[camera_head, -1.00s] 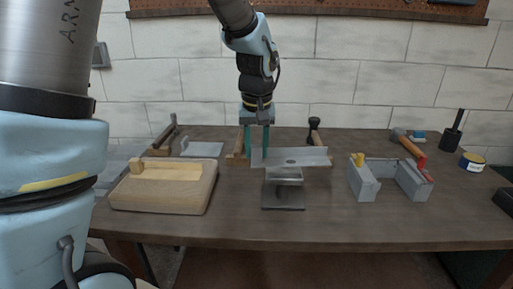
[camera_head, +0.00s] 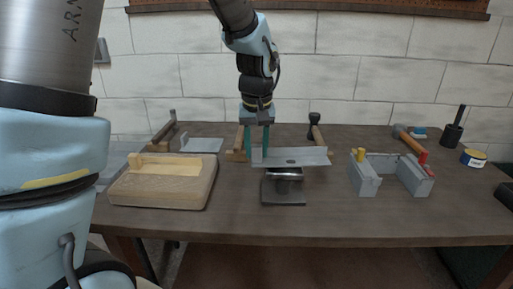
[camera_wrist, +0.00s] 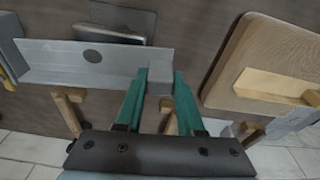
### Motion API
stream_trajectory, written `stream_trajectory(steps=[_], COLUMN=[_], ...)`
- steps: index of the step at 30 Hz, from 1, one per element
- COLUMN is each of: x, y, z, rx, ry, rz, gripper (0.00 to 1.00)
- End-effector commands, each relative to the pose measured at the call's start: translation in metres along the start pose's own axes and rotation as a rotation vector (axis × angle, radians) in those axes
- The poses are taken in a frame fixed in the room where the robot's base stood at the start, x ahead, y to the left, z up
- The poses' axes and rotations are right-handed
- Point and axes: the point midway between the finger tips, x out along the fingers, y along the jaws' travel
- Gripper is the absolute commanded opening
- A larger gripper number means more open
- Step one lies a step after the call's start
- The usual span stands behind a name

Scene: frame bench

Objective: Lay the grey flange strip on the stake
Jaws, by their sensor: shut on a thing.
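The grey flange strip (camera_head: 300,157) is a long bent metal piece with a dark oval hole, held roughly level. My gripper (camera_head: 258,156) is shut on its left end in the head view. In the wrist view, the strip (camera_wrist: 65,65) runs left from my green fingertips (camera_wrist: 160,78). The stake (camera_head: 284,186), a dark metal block with a rounded, shiny top on a flat base, stands below and in front of the strip. It also shows in the wrist view (camera_wrist: 108,34), just beyond the strip's edge. I cannot tell whether they touch.
A wooden board (camera_head: 150,192) with a pale block lies left. A grey two-sided holder (camera_head: 365,178) with yellow and red handles stands right. Hammers (camera_head: 315,128) and a flat sheet (camera_head: 202,146) are behind. The table front (camera_head: 320,225) is bare.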

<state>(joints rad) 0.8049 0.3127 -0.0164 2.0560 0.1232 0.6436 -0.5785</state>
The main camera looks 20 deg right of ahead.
Motion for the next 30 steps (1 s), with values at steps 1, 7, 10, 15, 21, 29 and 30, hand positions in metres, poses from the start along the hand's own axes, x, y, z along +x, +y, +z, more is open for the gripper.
stream_trajectory(steps=[1, 7, 10, 15, 21, 29, 30], x=[0.002, 0.005, 0.007, 0.010, 0.014, 0.013, 0.013], y=[0.000, 0.000, 0.000, 0.000, 0.000, 0.000, 0.000], z=[0.000, 0.001, 0.001, 0.001, 0.002, 0.002, 0.002], rx=[0.000, 0.000, 0.000, 0.000, 0.000, 0.000, 0.000], ry=[0.000, 0.001, 0.001, 0.001, 0.001, 0.001, 0.001], rz=[0.000, 0.000, 0.000, 0.000, 0.001, 0.001, 0.000], gripper=[0.00, 0.00, 0.00, 0.00, 0.00, 0.65, 0.70])
